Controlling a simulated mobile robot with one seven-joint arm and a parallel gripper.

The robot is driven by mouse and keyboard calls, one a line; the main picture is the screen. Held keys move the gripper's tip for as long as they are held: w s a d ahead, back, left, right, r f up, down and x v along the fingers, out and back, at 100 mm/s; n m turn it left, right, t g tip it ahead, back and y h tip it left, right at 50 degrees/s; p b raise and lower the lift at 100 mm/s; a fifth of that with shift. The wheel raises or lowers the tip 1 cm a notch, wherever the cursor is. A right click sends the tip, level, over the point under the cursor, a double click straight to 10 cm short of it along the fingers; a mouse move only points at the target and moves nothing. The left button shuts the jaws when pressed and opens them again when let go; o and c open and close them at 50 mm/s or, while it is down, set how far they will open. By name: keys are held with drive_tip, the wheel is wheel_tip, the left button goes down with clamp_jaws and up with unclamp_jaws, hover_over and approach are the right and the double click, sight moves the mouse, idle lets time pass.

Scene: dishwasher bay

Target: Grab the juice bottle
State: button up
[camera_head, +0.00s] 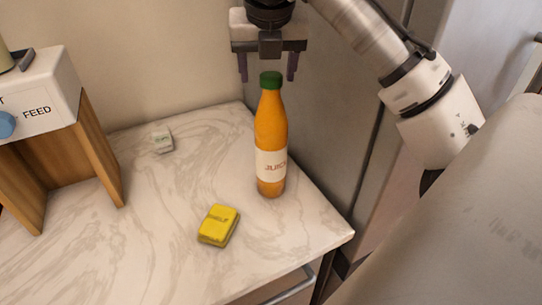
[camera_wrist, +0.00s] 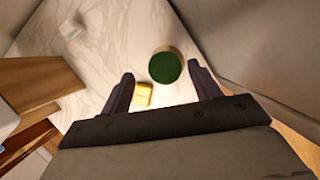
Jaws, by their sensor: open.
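The juice bottle (camera_head: 270,133) is orange with a green cap and a pale label, and stands upright on the marble counter near its right edge. In the wrist view its green cap (camera_wrist: 165,66) shows from above, slightly beyond the fingertips and between their lines. My gripper (camera_head: 268,78) is open and empty, pointing down, with its fingers behind or above the cap in the head view. In the wrist view both fingers of my gripper (camera_wrist: 160,75) are spread apart, with no contact on the bottle visible.
A small whitish box (camera_head: 162,139) lies further back left. A wooden-legged feeder (camera_head: 100,150) stands left. A grey wall panel rises right of the counter (camera_head: 120,250).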

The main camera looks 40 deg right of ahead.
sight(272, 76)
drive_tip(key=b+x, duration=0.1)
drive_tip(key=x, duration=0.1)
drive_tip(key=b+x, duration=0.1)
drive_tip(key=b, duration=0.1)
drive_tip(key=shift+s+d+f, duration=0.1)
drive_tip(key=shift+d+f, duration=0.2)
drive_tip(key=shift+d, duration=0.1)
drive_tip(key=shift+w+d+f+b, duration=0.15)
drive_tip(key=shift+w+f+b, duration=0.1)
drive_tip(key=shift+f+b, duration=0.25)
drive_tip(key=shift+c, duration=0.4)
clamp_jaws()
drive_tip(key=shift+r, duration=0.1)
